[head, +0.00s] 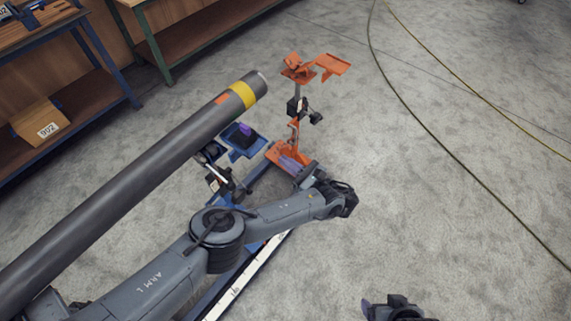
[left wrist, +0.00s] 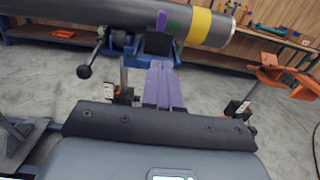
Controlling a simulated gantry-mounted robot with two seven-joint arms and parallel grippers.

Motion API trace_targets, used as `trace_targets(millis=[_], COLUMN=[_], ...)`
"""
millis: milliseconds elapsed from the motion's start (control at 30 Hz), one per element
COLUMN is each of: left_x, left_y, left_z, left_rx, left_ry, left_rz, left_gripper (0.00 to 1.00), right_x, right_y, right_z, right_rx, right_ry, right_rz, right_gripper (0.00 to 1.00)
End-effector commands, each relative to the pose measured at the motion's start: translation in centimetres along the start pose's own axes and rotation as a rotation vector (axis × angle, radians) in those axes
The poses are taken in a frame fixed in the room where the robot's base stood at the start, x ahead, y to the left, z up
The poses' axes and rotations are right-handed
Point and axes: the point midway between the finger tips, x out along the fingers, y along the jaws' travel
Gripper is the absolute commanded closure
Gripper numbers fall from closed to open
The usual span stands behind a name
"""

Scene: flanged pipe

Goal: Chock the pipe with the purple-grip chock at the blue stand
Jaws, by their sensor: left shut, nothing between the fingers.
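The grey pipe (head: 150,160) with a yellow band runs from lower left to upper middle in the head view. It also crosses the top of the left wrist view (left wrist: 75,12). The dark chock (head: 242,138) with a purple grip (left wrist: 161,20) sits on the blue stand's tray (head: 234,153), beside the pipe. My left gripper (head: 287,163) is shut and empty, apart from the chock. Its purple fingers (left wrist: 162,84) point towards the chock in the left wrist view. My right gripper (head: 368,307) shows only partly at the bottom edge; its jaw opening is unclear.
An orange stand (head: 297,92) with an orange side plate (head: 333,66) rises beyond my left gripper. Workbenches (head: 60,35) stand at the upper left. Two cables (head: 420,107) lie on the floor at right, which is otherwise largely clear.

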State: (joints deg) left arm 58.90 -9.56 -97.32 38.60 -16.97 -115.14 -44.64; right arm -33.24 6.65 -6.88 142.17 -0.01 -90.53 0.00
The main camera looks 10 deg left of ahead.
Motion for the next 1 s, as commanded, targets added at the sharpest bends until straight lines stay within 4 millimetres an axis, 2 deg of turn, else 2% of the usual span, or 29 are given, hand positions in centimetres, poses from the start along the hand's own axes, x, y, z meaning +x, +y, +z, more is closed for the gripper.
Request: trace_targets(millis=[400,500,733,1000], left_x=[7.7,9.1,11.3,11.9], left_y=[0.0,0.1,0.1,0.1], left_z=[-0.5,0.0,-0.1,-0.1], left_rx=[-0.002,-0.001,0.000,0.000], left_ry=[0.002,0.002,0.003,0.004], left_rz=[0.001,0.001,-0.001,-0.002], left_gripper=[1.00,1.00,1.00,1.00], right_x=[4.2,4.0,3.9,4.0], right_y=[-0.1,-0.1,0.0,0.0], right_z=[1.3,1.3,1.3,1.3], right_rx=[-0.001,-0.003,-0.006,-0.007], right_ry=[-0.001,-0.004,-0.001,-0.001], right_rz=[0.001,0.002,0.005,0.005], right_gripper=[0.13,0.13,0.13,0.13])
